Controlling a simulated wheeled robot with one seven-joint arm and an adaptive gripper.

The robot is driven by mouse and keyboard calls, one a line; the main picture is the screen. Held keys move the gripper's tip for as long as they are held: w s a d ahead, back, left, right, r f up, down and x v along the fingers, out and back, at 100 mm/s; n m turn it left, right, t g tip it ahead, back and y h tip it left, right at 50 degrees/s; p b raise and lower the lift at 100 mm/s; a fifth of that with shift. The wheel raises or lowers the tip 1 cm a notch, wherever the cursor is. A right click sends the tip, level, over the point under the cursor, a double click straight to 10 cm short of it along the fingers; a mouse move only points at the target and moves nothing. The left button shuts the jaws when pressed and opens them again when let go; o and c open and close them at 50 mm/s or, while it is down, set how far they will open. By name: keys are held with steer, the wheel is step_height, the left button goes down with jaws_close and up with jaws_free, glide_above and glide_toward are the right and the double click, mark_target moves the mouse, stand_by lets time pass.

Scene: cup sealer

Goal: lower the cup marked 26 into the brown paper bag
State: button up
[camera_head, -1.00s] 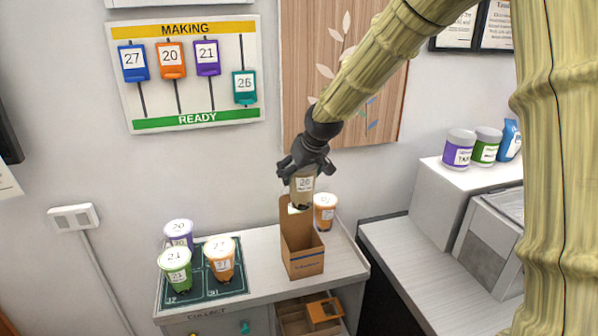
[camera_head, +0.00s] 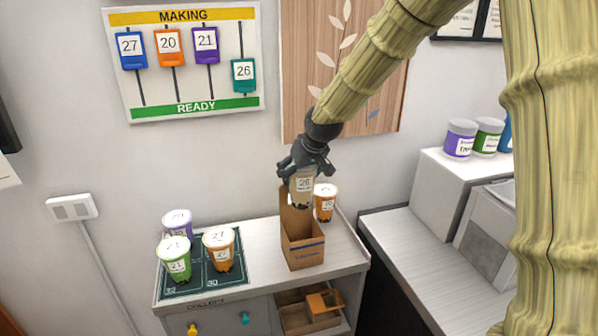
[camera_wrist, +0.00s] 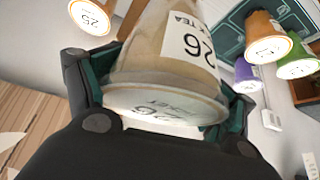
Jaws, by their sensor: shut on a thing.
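The cup marked 26 (camera_head: 303,186) has a pale milky body with dark bits at its bottom. My gripper (camera_head: 304,170) is shut on its upper part and holds it upright above the brown paper bag (camera_head: 303,252). The bag stands open on the white counter, with its tall back panel behind the cup. The cup's lower end is close to the bag's opening; I cannot tell whether it is inside. In the wrist view the cup (camera_wrist: 165,50) sits between the dark green finger pads, its 26 label showing.
An orange cup marked 25 (camera_head: 326,203) stands right behind the bag. Purple (camera_head: 177,224), green (camera_head: 176,260) and orange (camera_head: 220,250) cups stand on the dark mat (camera_head: 195,286) at left. A wooden panel (camera_head: 390,100) hangs on the wall behind my arm.

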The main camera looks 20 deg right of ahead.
mark_target(307, 208)
steer(key=shift+f+b, duration=3.7)
steer(key=shift+f, duration=4)
steer(key=shift+f+b, duration=0.3)
steer(key=shift+f, duration=0.35)
steer(key=o, duration=1.4)
steer(key=shift+c, duration=0.2)
steer(key=shift+v, duration=6)
